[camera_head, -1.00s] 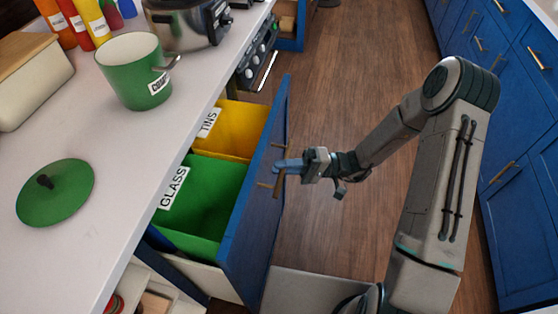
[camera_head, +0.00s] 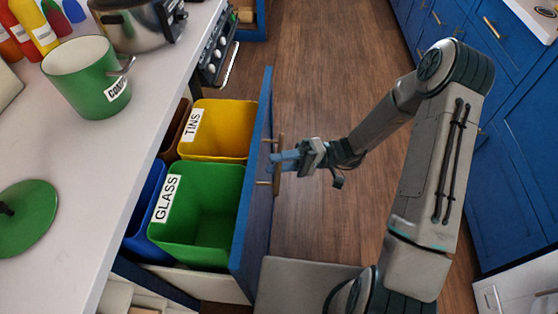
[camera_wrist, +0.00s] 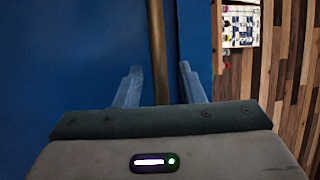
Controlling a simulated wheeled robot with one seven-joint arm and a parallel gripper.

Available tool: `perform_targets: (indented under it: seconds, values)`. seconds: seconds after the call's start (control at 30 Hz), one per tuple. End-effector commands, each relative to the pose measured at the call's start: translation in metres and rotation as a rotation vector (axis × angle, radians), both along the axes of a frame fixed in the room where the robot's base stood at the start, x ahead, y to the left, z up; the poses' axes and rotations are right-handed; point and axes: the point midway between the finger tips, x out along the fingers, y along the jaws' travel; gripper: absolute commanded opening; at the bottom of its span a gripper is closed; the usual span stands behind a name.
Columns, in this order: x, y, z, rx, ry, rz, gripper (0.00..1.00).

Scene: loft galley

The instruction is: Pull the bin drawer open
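The blue-fronted bin drawer (camera_head: 255,215) stands pulled out from under the counter. It holds a green GLASS bin (camera_head: 205,215), a yellow TINS bin (camera_head: 222,130), a blue bin (camera_head: 146,205) and a brown bin (camera_head: 176,132). A brass bar handle (camera_head: 277,180) is on the drawer's outer face. My gripper (camera_head: 277,160) is at the handle. In the wrist view its two blue fingers (camera_wrist: 160,85) stand apart on either side of the handle (camera_wrist: 157,45), with a visible gap on both sides. The handle's lower part is hidden behind my gripper body.
The white counter (camera_head: 120,165) carries a green pot (camera_head: 80,75), a green lid (camera_head: 25,215), a steel pot (camera_head: 140,28) and bottles. An oven (camera_head: 215,50) is beyond the drawer. The wooden floor (camera_head: 335,80) is clear toward the blue cabinets (camera_head: 515,165).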

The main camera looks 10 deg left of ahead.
Motion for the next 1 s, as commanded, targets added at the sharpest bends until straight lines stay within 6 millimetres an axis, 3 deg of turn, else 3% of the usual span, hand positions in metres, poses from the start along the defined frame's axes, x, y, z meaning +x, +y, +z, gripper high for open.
perform_targets:
  seconds: [0.37,0.8,1.0]
  values:
    - [0.006,-0.01,-0.002,0.002,-0.001,-0.003,0.35]
    - [0.046,-0.093,-0.02,0.001,-0.001,-0.004,0.35]
    - [0.057,-0.116,-0.024,0.001,0.0,-0.001,0.35]
